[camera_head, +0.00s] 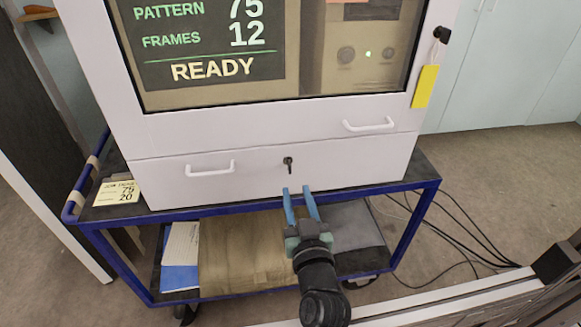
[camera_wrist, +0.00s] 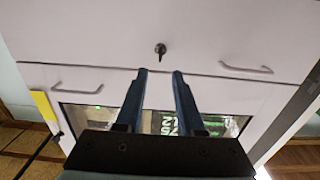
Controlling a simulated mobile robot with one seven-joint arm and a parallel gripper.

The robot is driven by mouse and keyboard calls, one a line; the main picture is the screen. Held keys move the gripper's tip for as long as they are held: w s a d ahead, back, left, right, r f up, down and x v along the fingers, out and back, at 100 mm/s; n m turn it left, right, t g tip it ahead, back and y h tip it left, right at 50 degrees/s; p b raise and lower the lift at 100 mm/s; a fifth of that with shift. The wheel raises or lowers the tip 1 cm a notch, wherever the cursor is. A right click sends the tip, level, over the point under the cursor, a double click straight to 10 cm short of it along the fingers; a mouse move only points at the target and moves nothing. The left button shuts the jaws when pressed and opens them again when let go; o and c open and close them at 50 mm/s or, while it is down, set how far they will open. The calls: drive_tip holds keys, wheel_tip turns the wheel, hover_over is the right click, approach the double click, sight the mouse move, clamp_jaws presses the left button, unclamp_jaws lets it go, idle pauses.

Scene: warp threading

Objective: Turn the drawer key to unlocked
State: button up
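The drawer key (camera_head: 288,161) is a small dark key in the lock at the middle of the white drawer front (camera_head: 250,178). In the wrist view the key (camera_wrist: 160,48) shows just beyond the fingertips, roughly centred between them. My gripper (camera_head: 299,190) has two blue fingers, which are apart with nothing between them. In the head view it is below and slightly right of the key, not touching it. In the wrist view the gripper (camera_wrist: 160,72) also looks open and empty. The exact angle of the key is too small to tell.
The drawer has a white handle (camera_head: 210,169) left of the key. Another handle (camera_head: 369,125) is on the panel above. A yellow tag (camera_head: 425,86) hangs at the right. The unit stands on a blue-framed cart (camera_head: 420,190), with a paper note (camera_head: 117,191) at left.

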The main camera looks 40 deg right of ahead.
sight(290, 168)
drive_tip(key=b+x, duration=0.1)
drive_tip(key=x, duration=0.7)
drive_tip(key=shift+w, duration=0.15)
clamp_jaws()
